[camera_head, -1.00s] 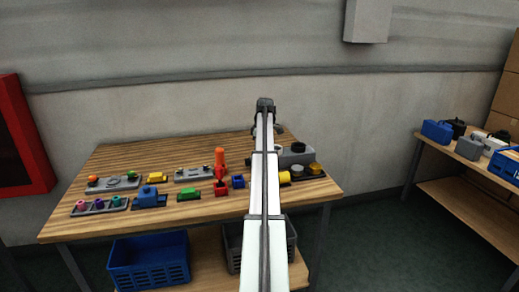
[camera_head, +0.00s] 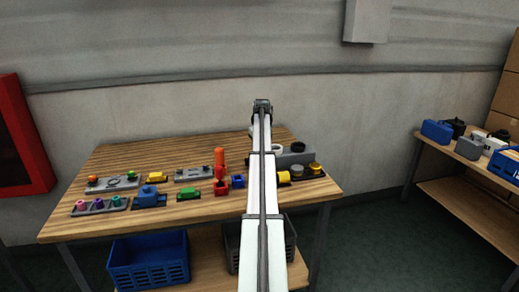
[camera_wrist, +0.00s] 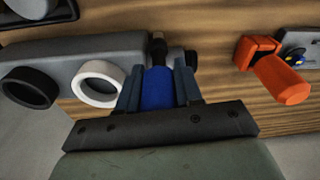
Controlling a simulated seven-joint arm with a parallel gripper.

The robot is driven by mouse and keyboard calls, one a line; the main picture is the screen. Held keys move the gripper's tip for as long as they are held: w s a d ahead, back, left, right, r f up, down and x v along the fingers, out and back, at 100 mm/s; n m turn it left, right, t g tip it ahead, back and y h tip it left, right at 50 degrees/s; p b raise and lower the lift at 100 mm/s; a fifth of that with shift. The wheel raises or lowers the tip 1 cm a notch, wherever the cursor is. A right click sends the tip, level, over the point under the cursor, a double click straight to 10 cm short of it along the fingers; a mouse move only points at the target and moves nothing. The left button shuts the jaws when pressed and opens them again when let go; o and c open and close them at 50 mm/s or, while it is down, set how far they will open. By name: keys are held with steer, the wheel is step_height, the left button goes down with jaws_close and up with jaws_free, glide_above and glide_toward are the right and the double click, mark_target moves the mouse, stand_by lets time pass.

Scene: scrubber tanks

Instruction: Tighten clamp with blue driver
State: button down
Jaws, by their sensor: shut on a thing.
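My gripper (camera_wrist: 159,88) is shut on the blue driver (camera_wrist: 158,90), which shows between its two fingers in the wrist view. The driver's dark shaft (camera_wrist: 158,48) points away from the palm and lies over the side of the grey tank body (camera_wrist: 110,52). I cannot tell whether its tip touches anything. The tank body has a white ring (camera_wrist: 99,84) and a black ring (camera_wrist: 30,87) to the left of the driver. No clamp can be made out clearly. In the head view my arm hides the gripper and driver; the tank body (camera_head: 305,158) shows behind it.
An orange-handled thing (camera_wrist: 280,80) lies right of my gripper in the wrist view. A wall stands behind.

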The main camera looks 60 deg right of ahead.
steer(key=shift+m, duration=0.3)
steer(key=m, duration=0.3)
steer(key=shift+n, duration=0.7)
steer(key=shift+r, duration=2.5)
